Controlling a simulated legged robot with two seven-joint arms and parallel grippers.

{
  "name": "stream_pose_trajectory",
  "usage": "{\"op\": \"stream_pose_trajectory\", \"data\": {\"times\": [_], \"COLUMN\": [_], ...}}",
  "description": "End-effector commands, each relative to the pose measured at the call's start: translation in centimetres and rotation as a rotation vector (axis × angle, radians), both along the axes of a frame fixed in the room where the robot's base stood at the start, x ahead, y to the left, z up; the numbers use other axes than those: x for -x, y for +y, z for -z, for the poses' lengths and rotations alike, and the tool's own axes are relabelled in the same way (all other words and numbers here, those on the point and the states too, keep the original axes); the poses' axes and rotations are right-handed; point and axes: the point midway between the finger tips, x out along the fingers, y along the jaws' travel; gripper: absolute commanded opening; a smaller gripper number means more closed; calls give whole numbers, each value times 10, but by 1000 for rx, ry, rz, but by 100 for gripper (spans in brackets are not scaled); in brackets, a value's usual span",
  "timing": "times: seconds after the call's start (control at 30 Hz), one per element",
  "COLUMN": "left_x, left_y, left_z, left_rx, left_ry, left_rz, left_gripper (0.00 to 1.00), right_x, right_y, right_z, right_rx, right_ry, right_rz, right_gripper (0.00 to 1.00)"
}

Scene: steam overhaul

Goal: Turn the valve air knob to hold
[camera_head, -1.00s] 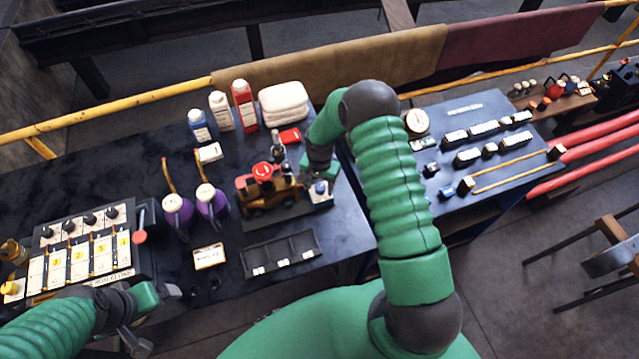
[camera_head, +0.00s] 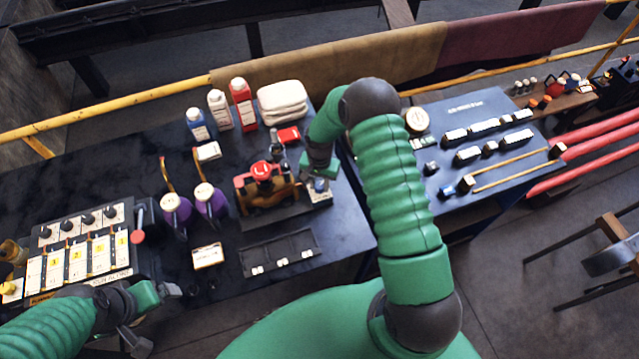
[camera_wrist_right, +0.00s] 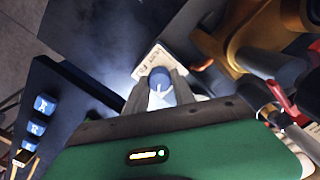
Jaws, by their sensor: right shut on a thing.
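The valve air knob (camera_head: 320,184) is a small blue-topped knob with a white pointer mark, on a pale labelled plate at the right of the model engine. In the right wrist view the knob (camera_wrist_right: 161,80) sits between the two fingers. My right gripper (camera_head: 318,177) comes down from above and is shut on the knob; it also shows in the wrist view (camera_wrist_right: 160,88).
The model engine (camera_head: 262,173) with a red top stands just left of the knob. A dark tray (camera_head: 281,250) lies in front. Purple-bodied cans (camera_head: 176,211), bottles (camera_head: 242,104) and white towels (camera_head: 283,102) stand around. A blue panel (camera_head: 465,106) is at the right.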

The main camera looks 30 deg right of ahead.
Motion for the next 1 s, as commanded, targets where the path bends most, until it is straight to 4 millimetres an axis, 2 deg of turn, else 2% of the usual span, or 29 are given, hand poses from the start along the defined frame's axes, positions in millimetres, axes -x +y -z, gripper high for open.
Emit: {"op": "stream_pose_trajectory", "data": {"times": [0.5, 1.0], "left_x": [0, 0], "left_y": [0, 0], "left_z": [23, 35], "left_rx": [0, 0], "left_ry": [0, 0], "left_rz": [0, 0], "left_gripper": [93, 93], "right_x": [0, 0], "right_y": [0, -1], "right_z": [1, 0], "right_rx": [-1, -1], "right_ry": [-1, -1], "right_rz": [-406, -827], "right_gripper": [0, 0]}}
